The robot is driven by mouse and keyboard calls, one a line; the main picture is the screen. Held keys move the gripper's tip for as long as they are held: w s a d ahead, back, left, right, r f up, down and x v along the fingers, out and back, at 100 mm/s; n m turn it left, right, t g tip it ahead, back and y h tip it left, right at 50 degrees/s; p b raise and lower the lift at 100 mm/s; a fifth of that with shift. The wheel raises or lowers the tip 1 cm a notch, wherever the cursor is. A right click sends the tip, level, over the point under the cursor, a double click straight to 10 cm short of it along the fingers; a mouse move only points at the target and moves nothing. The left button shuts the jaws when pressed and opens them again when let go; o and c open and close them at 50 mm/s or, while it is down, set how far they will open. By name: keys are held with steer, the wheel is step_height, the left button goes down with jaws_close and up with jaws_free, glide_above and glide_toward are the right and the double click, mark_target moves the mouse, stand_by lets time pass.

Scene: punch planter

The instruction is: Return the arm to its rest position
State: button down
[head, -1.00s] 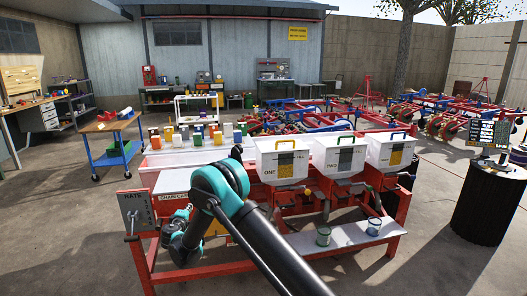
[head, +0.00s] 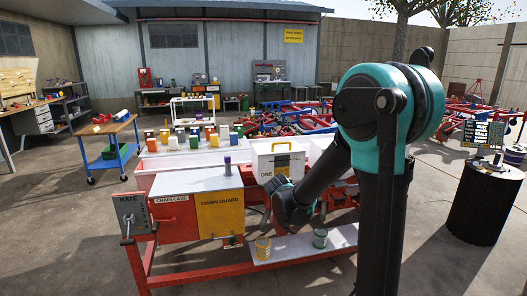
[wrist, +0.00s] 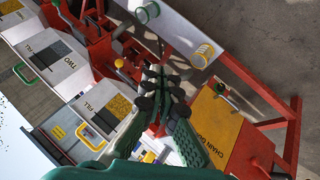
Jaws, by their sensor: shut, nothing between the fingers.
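My arm (head: 385,120) rises at the right of the head view, with a teal elbow high up and a dark link sloping down left to the wrist. The wrist (head: 292,205) is in front of the planter, right of the yellow chain guard panel (head: 220,213). My gripper (wrist: 163,78) shows in the wrist view with its dark fingers together and nothing between them. It appears over the red planter frame, apart from the cups. In the head view the fingers are small and hard to make out.
A yellow cup (head: 263,249) and a green-banded cup (head: 320,238) stand on the front shelf (head: 292,246). A rate lever plate (head: 131,213) is at left. A black drum (head: 485,205) stands right.

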steer(key=s+d+f+m+g+y, duration=0.1)
steer(key=s+d+m, duration=0.1)
steer(key=s, duration=0.7)
steer(key=s+d+f+m+g+y, duration=0.1)
steer(key=s+d+f, duration=0.1)
steer(key=s, duration=0.7)
steer(key=s+d+f+m+g+y, duration=0.1)
steer(key=s+d, duration=0.3)
steer(key=s, duration=0.5)
steer(key=shift+d+f+m, duration=0.2)
steer(key=shift+f+m, duration=0.55)
steer(key=shift+m, duration=0.05)
